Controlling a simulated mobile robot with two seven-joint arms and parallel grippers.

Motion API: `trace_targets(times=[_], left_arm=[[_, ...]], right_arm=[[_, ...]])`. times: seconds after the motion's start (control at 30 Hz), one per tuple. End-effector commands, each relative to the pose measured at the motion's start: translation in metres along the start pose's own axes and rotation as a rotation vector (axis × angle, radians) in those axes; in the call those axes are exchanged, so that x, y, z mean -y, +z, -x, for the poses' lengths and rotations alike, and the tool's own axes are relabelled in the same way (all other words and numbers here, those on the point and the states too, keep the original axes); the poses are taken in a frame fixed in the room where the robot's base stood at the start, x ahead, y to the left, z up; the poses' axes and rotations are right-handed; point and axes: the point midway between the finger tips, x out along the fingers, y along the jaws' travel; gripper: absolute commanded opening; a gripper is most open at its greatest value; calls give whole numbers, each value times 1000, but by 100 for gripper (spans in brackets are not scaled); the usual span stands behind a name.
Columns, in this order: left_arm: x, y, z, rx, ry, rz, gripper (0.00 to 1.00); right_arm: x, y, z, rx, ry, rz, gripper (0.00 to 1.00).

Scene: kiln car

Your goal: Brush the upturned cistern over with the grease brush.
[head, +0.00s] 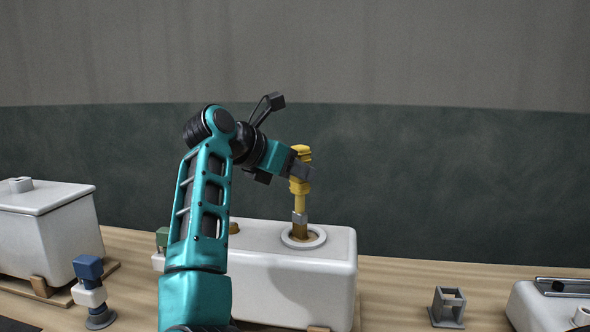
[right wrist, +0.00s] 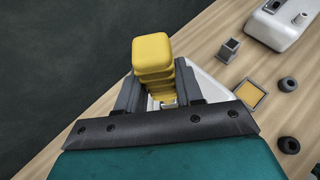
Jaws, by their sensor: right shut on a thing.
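The upturned cistern (head: 285,282) is a white box in the middle of the head view, with a pale raised ring (head: 288,239) around an opening on its top. My right gripper (head: 301,171) is shut on the yellow handle of the grease brush (head: 300,187) above that ring. The brush hangs about upright, and its brown bristles are at the ring's opening; whether they touch inside is unclear. In the right wrist view the brush's yellow handle (right wrist: 151,53) stands between the fingers and hides most of the cistern. My left gripper is not in view.
A lidded white cistern (head: 50,235) stands at left, near a blue-handled tool (head: 88,270) on a round base. A grey square holder (head: 436,312) and another white cistern (head: 530,308) stand at right. The wrist view shows a yellow-filled square tray (right wrist: 250,93) and black rings (right wrist: 288,84).

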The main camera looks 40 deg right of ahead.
Motion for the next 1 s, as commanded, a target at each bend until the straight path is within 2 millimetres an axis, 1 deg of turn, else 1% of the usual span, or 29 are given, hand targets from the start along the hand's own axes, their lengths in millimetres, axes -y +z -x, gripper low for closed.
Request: trace_targets(times=[0.1, 0.33, 0.67, 1.0], left_arm=[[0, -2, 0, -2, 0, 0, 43], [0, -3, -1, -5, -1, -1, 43], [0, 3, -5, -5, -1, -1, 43], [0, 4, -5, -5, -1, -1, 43]], right_arm=[[-2, 2, -3, 1, 0, 0, 0], [-2, 2, -3, 1, 0, 0, 0], [12, 5, -12, -1, -1, 0, 0], [14, 4, -11, 0, -2, 1, 0]])
